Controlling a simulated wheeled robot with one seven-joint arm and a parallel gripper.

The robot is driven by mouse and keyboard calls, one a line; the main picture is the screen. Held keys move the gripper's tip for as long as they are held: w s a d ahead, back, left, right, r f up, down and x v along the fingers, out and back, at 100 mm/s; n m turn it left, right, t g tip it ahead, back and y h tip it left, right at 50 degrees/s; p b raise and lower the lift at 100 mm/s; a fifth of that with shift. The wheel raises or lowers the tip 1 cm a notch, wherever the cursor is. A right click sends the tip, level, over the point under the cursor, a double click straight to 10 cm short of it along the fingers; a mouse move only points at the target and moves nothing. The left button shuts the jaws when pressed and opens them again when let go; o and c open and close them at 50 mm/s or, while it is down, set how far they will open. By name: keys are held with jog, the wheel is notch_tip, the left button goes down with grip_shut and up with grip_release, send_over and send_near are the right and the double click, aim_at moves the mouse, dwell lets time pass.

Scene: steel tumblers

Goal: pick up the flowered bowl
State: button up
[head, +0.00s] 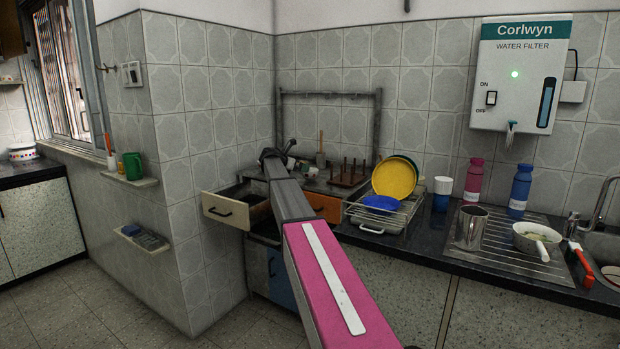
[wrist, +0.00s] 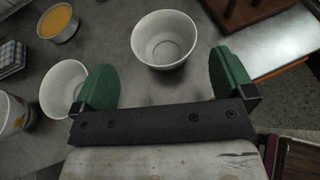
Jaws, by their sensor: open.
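My gripper (wrist: 163,82) is open, its two green fingers wide apart with nothing between them. In the head view my gripper (head: 278,155) is small and dark, over the counter in the back corner. A white bowl with an orange and green pattern, likely the flowered bowl (wrist: 12,115), is cut off by the left edge of the wrist view, left of my gripper. A plain-looking white bowl (wrist: 164,40) stands just beyond the fingertips. Another white bowl (wrist: 60,90) is beside the left finger, which partly hides it.
A metal bowl with orange contents (wrist: 58,22) and a checked cloth (wrist: 12,55) lie at upper left. A wooden rack (head: 345,174) and a dish rack (head: 400,215) with plates stand right of my gripper. An open drawer (head: 228,211) juts out below. The counter edge is at right in the wrist view.

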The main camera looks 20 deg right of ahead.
aim_at(310, 174)
jog(key=x, duration=0.7)
jog(key=shift+d+f, duration=0.25)
jog(key=shift+f, duration=0.05)
jog(key=c, duration=0.8)
